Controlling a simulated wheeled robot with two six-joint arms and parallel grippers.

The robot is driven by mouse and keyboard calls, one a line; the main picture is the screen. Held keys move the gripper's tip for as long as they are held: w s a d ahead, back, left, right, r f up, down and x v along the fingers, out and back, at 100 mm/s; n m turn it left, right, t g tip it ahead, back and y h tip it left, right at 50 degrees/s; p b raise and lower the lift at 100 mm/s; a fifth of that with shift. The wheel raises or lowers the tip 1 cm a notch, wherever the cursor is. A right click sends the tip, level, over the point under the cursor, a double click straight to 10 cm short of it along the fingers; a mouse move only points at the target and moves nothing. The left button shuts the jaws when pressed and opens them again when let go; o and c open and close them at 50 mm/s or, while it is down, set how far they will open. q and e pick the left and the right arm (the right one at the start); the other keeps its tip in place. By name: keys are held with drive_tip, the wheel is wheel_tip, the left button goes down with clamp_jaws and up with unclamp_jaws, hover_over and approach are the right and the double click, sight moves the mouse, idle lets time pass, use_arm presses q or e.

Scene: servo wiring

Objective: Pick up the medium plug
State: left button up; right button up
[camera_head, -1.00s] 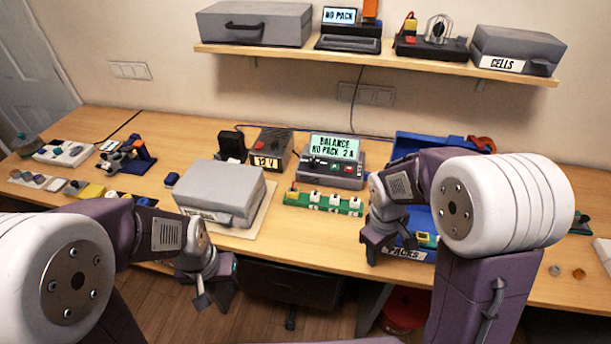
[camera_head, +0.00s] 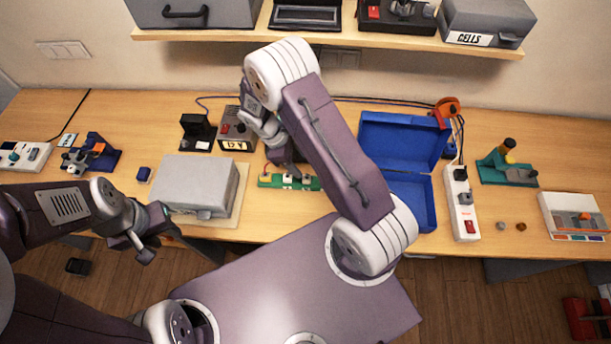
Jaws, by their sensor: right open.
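A green board (camera_head: 305,183) with small white plugs or sockets on it lies near the table's front edge, at the middle. I cannot tell which piece is the medium plug. My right gripper (camera_head: 288,166) is open, over or just behind the board, apparently pointing down. Its own arm hides the board's right end and the charger behind, and I cannot tell whether its fingers touch a plug. My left gripper (camera_head: 143,243) hangs in front of the table, below the grey case, its jaws unclear.
A closed grey case (camera_head: 195,183) stands left of the board. An open blue case (camera_head: 405,135) stands right of it. A white power strip (camera_head: 461,203) lies farther right. The 12 V box (camera_head: 237,130) is behind. A shelf (camera_head: 330,37) spans the wall above.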

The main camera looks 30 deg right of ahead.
sight(306, 177)
drive_tip(key=f, duration=0.1)
drive_tip(key=d+f, duration=0.1)
drive_tip(key=f, duration=0.1)
drive_tip(key=shift+w+d+f+p, duration=0.1)
drive_tip(key=shift+d+p, duration=0.05)
drive_tip(key=shift+p, duration=0.25)
drive_tip(key=shift+s+f+p, duration=0.75)
drive_tip(key=shift+f+p, duration=0.25)
drive_tip(key=shift+f, duration=0.05)
drive_tip(key=shift+w+x, duration=0.2)
drive_tip(key=shift+x, duration=1)
drive_tip(key=shift+w+f, duration=0.1)
drive_tip(key=shift+f, duration=0.2)
use_arm(q)
drive_tip(key=r, duration=0.3)
drive_tip(key=shift+w+d+r, duration=0.1)
drive_tip(key=shift+w+r, duration=0.05)
drive_tip(key=shift+w, duration=0.15)
use_arm(e)
drive_tip(key=shift+r, duration=0.1)
clamp_jaws()
